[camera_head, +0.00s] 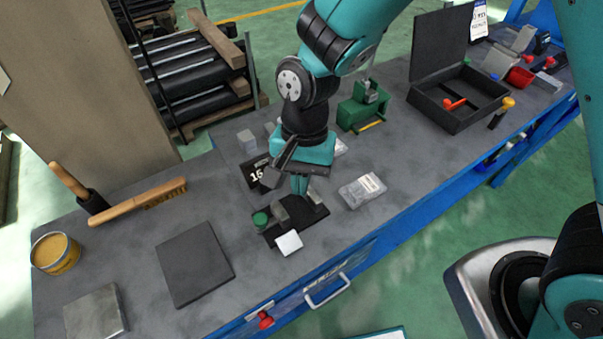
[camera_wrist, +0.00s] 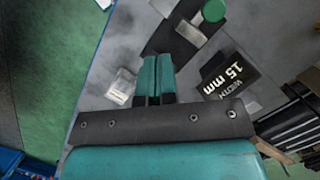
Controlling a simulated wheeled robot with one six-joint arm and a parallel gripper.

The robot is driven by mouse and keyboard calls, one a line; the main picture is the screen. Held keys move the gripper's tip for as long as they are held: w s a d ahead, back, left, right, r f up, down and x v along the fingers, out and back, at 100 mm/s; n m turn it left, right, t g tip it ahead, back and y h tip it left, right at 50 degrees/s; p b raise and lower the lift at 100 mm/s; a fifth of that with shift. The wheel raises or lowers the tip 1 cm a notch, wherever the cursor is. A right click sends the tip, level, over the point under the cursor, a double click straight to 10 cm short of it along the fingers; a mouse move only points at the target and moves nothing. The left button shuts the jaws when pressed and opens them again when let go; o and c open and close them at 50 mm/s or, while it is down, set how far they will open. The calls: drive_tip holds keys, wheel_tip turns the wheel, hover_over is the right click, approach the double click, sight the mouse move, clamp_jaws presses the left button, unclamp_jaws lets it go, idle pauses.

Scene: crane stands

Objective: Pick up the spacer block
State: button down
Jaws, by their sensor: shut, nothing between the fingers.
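My gripper (camera_head: 299,188) is shut and empty, pointing down over the back right part of a small black fixture plate (camera_head: 310,216). In the wrist view its teal fingers (camera_wrist: 157,62) are pressed together. The plate carries a green knob (camera_head: 261,219) and a grey block (camera_head: 279,210). A small white block (camera_head: 289,242) lies at the plate's front edge; it shows at the top of the wrist view (camera_wrist: 165,5). Another grey block (camera_head: 247,141) stands farther back. I cannot tell for certain which one is the spacer block.
A black sign marked 15 mm width (camera_wrist: 228,78) stands behind the fixture. A clear packet (camera_head: 362,190) lies to the right. A green device (camera_head: 362,108) and an open black case (camera_head: 458,100) stand farther right. A dark plate (camera_head: 194,264) and brush (camera_head: 140,200) lie left.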

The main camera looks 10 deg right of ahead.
drive_tip(key=shift+v, duration=0.85)
drive_tip(key=s+d+r+n+t+y, duration=0.1)
drive_tip(key=s+d+r+n, duration=0.3)
drive_tip(key=r, duration=0.3)
drive_tip(key=s+d+r+n+t+y, duration=0.1)
drive_tip(key=s+d+r+n+y, duration=0.1)
drive_tip(key=s+d+r+n, duration=0.3)
wheel_tip(320, 180, up, 4)
drive_tip(key=s+n, duration=0.1)
drive_tip(key=n, duration=0.1)
drive_tip(key=shift+f+n+t+b, duration=0.25)
drive_tip(key=shift+n+t+b, duration=0.05)
drive_tip(key=shift+b, duration=0.1)
drive_tip(key=c, duration=1.8)
unclamp_jaws()
drive_tip(key=shift+s, duration=0.1)
